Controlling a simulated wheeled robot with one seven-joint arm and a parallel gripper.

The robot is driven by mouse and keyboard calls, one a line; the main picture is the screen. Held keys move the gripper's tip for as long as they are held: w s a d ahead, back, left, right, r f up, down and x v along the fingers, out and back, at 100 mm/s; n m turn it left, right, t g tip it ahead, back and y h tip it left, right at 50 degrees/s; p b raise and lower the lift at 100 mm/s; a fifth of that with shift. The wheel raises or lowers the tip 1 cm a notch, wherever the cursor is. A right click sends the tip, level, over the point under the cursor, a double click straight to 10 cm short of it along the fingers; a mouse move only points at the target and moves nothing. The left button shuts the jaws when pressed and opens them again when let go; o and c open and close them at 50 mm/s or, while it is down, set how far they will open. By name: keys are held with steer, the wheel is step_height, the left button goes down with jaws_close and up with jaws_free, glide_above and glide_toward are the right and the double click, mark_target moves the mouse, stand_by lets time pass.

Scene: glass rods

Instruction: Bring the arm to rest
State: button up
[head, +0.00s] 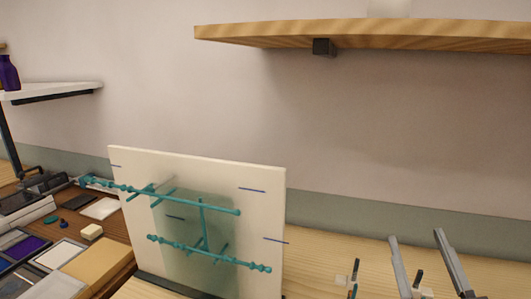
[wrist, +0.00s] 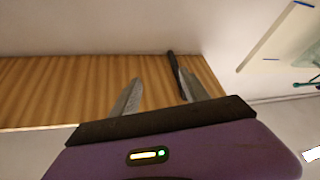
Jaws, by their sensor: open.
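My gripper (head: 415,237) shows in the head view as two grey fingers rising from the bottom right edge, apart from each other. The rest of my arm is out of the head view. A corner of the board also shows at the upper right of the wrist view (wrist: 278,38).
A wooden shelf (head: 370,35) with a black bracket (head: 323,47) hangs above. Small dark posts (head: 354,275) stand on the table near my fingers. Trays and boxes (head: 95,262) crowd the left, below a white shelf (head: 55,90). The wall space between board and wooden shelf is clear.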

steer(key=s+a+f+m+g, duration=0.1)
steer(key=s+f+g, duration=0.1)
steer(key=s+f, duration=0.5)
steer(key=s+a+f+m+g+y, duration=0.1)
steer(key=s+f+g, duration=0.2)
steer(key=s+f, duration=0.5)
steer(key=s+a+f+m+g, duration=0.1)
steer(key=s+f, duration=0.7)
steer(key=s, duration=1)
steer(key=shift+a+f+m+g+y, duration=0.25)
steer(key=shift+a+g, duration=0.25)
steer(key=shift+g, duration=0.5)
